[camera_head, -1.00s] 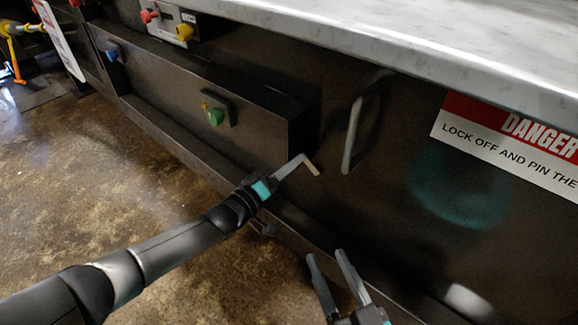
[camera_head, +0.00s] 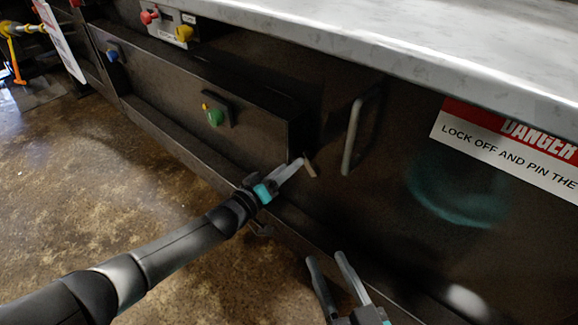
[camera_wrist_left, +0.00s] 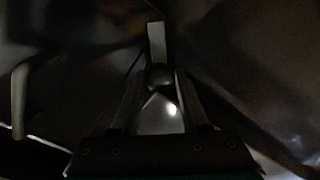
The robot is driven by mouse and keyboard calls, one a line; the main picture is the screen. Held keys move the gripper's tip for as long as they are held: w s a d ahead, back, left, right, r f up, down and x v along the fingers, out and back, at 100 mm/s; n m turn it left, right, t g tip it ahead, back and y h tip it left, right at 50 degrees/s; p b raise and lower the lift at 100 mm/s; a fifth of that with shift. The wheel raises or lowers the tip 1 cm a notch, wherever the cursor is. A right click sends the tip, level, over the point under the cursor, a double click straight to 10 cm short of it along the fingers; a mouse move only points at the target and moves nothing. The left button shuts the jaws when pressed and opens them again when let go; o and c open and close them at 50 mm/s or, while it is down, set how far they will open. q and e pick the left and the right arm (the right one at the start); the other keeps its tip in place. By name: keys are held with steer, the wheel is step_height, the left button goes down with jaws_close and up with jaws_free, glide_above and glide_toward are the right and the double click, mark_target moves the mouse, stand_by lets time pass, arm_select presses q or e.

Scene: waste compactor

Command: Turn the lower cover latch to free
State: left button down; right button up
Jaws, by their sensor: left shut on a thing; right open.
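The lower cover latch (camera_head: 310,167) is a small pale bar on the dark front panel, left of and below the long handle. My left gripper (camera_head: 296,167) reaches it from the lower left and is shut on it. In the left wrist view the latch (camera_wrist_left: 157,42) points up between the fingers of my left gripper (camera_wrist_left: 160,78), with a dark round knob below it. The picture is dark, so the exact grip is hard to see. My right gripper (camera_head: 332,260) is open and empty, low in front of the panel.
A grey vertical handle (camera_head: 351,138) stands out just right of the latch. A dark box (camera_head: 245,130) with a green knob (camera_head: 215,117) juts out to the left. The pale worktop (camera_head: 420,50) overhangs above. A danger sign (camera_head: 510,145) is at right.

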arm_select(q)
steer(key=m, duration=0.3)
arm_select(e)
steer(key=shift+w+d+f+h, duration=0.1)
steer(key=shift+w+d+h, duration=0.1)
steer(key=shift+w+h, duration=0.1)
arm_select(q)
steer(key=shift+c, duration=2.2)
jaws_free()
arm_select(e)
steer(key=shift+g, duration=0.3)
arm_select(q)
steer(key=p+v, duration=0.7)
steer(key=v, duration=0.8)
arm_select(e)
steer(key=s+d+f+g+h, duration=0.3)
steer(key=s+d+g+h, duration=0.2)
steer(key=d+g, duration=0.5)
steer(key=shift+s+d+g, duration=0.15)
steer(key=shift+d+g, duration=0.15)
